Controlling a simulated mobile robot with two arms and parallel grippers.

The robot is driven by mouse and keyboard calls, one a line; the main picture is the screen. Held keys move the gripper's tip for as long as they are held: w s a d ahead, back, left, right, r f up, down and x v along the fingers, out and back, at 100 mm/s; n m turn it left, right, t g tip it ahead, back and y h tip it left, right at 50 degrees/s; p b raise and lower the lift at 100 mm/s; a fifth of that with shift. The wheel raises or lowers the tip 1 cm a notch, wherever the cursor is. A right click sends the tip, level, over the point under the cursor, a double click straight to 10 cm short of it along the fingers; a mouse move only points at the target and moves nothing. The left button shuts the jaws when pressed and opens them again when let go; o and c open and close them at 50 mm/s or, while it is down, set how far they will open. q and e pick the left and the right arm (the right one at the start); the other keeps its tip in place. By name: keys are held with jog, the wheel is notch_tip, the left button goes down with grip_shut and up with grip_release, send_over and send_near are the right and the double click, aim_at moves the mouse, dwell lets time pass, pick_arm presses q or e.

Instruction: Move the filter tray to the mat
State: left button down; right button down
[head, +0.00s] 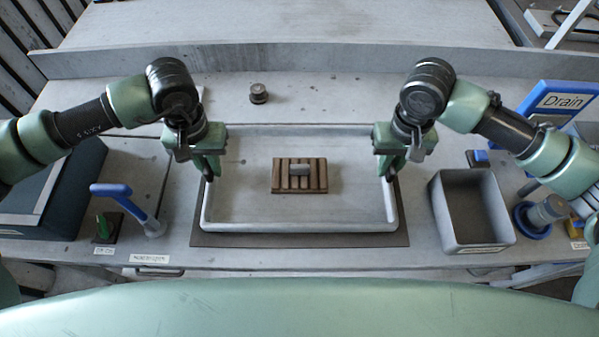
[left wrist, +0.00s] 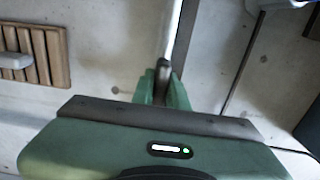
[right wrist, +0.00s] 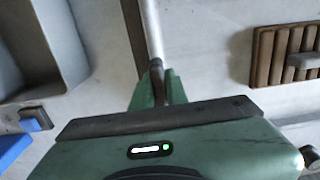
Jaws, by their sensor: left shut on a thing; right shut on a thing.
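The filter tray (head: 300,226) is a wide, shallow, pale grey tray with a low rim, in the middle of the head view. My left gripper (head: 208,176) is shut on its left wall, and my right gripper (head: 391,175) is shut on its right wall. The gripped rim also shows in the left wrist view (left wrist: 175,32) and in the right wrist view (right wrist: 150,30). The dark mat (head: 300,240) shows along the tray's front and lower sides; the rest is hidden under the tray. I cannot tell whether the tray touches the mat.
A brown slatted block (head: 283,187) with a small grey piece on it lies inside the tray. A grey bin (head: 472,210) stands right of the mat. A blue-handled tool (head: 130,195) stands left. A small round knob (head: 258,93) sits behind the tray.

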pick_arm(q)
jog(key=shift+r, duration=0.15)
pick_arm(e)
jog(key=shift+r, duration=0.15)
